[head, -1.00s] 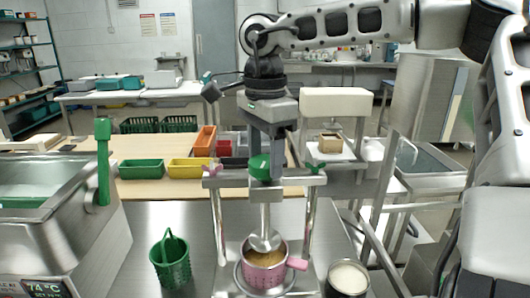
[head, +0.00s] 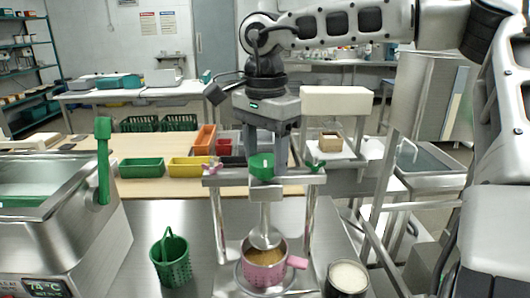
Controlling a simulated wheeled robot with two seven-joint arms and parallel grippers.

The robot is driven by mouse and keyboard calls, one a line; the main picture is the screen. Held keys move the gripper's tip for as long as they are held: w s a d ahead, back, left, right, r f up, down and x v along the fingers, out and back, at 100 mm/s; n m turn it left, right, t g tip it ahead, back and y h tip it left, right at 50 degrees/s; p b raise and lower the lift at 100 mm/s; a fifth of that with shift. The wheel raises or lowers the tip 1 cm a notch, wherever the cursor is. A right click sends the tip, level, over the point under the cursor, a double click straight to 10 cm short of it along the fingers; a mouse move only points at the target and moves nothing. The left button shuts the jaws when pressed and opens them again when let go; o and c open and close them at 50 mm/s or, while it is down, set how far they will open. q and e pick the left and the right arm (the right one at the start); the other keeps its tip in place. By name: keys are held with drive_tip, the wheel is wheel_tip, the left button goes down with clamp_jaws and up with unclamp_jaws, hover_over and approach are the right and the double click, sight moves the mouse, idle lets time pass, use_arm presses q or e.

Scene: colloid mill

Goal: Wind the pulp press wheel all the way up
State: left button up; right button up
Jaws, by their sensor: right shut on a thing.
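The pulp press stands in front of me, with two metal posts and a crossbar (head: 232,181). Its wheel (head: 262,168) shows as a green piece at the top of the screw, partly hidden by my right gripper. My right gripper (head: 263,152) points down from above and is shut on the wheel. Below the crossbar, the steel press plate (head: 265,238) hangs on its shaft at the mouth of a pink pot (head: 264,268) holding brownish pulp; I cannot tell whether it touches the pulp. My left gripper is not in view.
A steel vat (head: 60,235) with a green lever (head: 103,160) stands at left. A green basket (head: 171,258) and a dark pot with white contents (head: 348,278) flank the press. Coloured bins (head: 142,168) line the wooden board behind.

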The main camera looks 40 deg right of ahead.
sight(265, 160)
drive_tip(key=o, duration=1)
drive_tip(key=shift+c, duration=0.2)
drive_tip(key=shift+r, duration=0.15)
wheel_tip(265, 160, up, 16)
